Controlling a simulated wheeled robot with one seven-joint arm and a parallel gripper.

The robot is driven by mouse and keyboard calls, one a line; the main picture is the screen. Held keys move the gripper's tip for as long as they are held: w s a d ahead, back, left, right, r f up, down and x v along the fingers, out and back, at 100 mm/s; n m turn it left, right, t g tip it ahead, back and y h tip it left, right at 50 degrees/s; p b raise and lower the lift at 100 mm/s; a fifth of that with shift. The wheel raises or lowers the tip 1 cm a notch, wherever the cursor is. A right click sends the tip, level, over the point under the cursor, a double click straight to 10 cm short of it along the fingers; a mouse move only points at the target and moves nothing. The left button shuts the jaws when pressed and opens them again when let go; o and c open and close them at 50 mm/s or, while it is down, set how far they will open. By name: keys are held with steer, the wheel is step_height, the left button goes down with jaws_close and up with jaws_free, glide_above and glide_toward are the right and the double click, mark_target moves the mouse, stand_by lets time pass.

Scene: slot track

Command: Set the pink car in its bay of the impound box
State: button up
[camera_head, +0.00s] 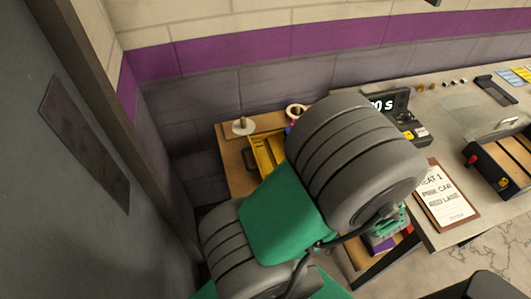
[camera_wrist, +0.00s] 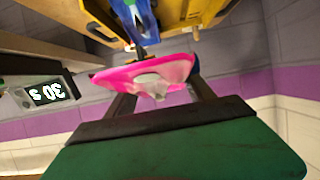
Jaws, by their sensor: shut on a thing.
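The pink car (camera_wrist: 172,70) is held between the dark fingers of my gripper (camera_wrist: 160,80) in the wrist view, with a pale grey part on the side facing the camera. The picture there is upside down. A yellow box (camera_wrist: 190,14), which looks like the impound box, shows just beyond the car, with a blue car (camera_wrist: 130,16) at it. I cannot tell whether the pink car touches the box. In the head view the yellow box (camera_head: 264,158) stands on a wooden surface, partly behind my arm.
A timer (camera_head: 388,105) stands right of the box; it also shows in the wrist view (camera_wrist: 48,93). A clipboard (camera_head: 444,195) reads pink car, red lane. The brick wall (camera_head: 250,90) is close behind.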

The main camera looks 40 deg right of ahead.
steer(key=shift+s+d+r, duration=0.1)
steer(key=shift+s+d, duration=0.05)
steer(key=shift+s, duration=0.05)
steer(key=w+a+f+p, duration=0.2)
steer(key=w+f, duration=0.2)
steer(key=w, duration=0.5)
glide_above(271, 158)
steer(key=f, duration=0.5)
steer(key=shift+s+d, duration=0.15)
steer(key=shift+s, duration=0.25)
steer(key=shift+w+f, duration=0.2)
steer(key=shift+f, duration=0.8)
steer(key=shift+w+f, duration=0.2)
steer(key=shift+f, duration=0.75)
steer(key=o, duration=1.5)
steer(key=shift+o, duration=0.2)
steer(key=shift+p, duration=0.3)
